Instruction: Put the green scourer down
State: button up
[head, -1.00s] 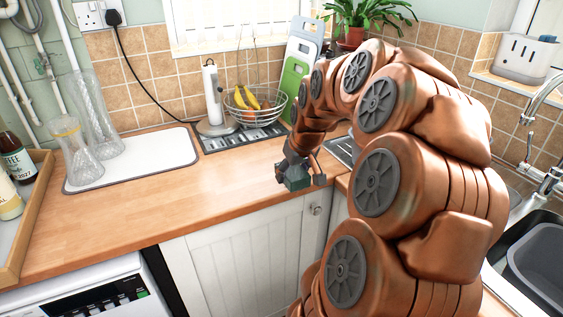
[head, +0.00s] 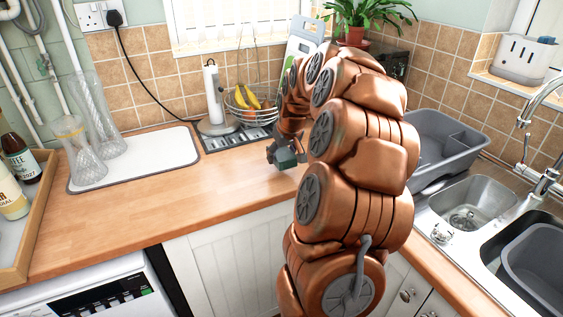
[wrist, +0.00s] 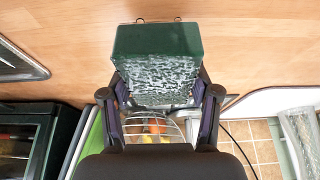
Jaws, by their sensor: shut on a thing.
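The green scourer (wrist: 157,42) is a dark green block with a speckled grey-green face. My gripper (wrist: 160,98) is shut on it, with one finger on each side in the wrist view. In the head view the scourer (head: 286,158) shows small and dark at the end of my gripper (head: 284,150), over the wooden worktop (head: 190,195) near the corner. I cannot tell whether it touches the worktop. My arm hides part of the corner behind it.
A wire fruit basket (head: 250,112) and a paper towel stand (head: 213,95) are behind the gripper. A white mat (head: 150,165) with glass vases (head: 92,120) lies left. A grey dish rack (head: 440,145) and sink (head: 478,200) are right. The worktop left of the gripper is clear.

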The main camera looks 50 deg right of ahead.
jog(key=shift+w+d+f, duration=0.15)
jog(key=shift+w, duration=0.1)
jog(key=shift+s+f+p, duration=0.1)
jog(key=shift+f+p, duration=0.4)
jog(key=shift+f, duration=1.15)
jog(key=shift+f, duration=0.15)
jog(key=o, duration=0.9)
jog(key=shift+o, duration=0.2)
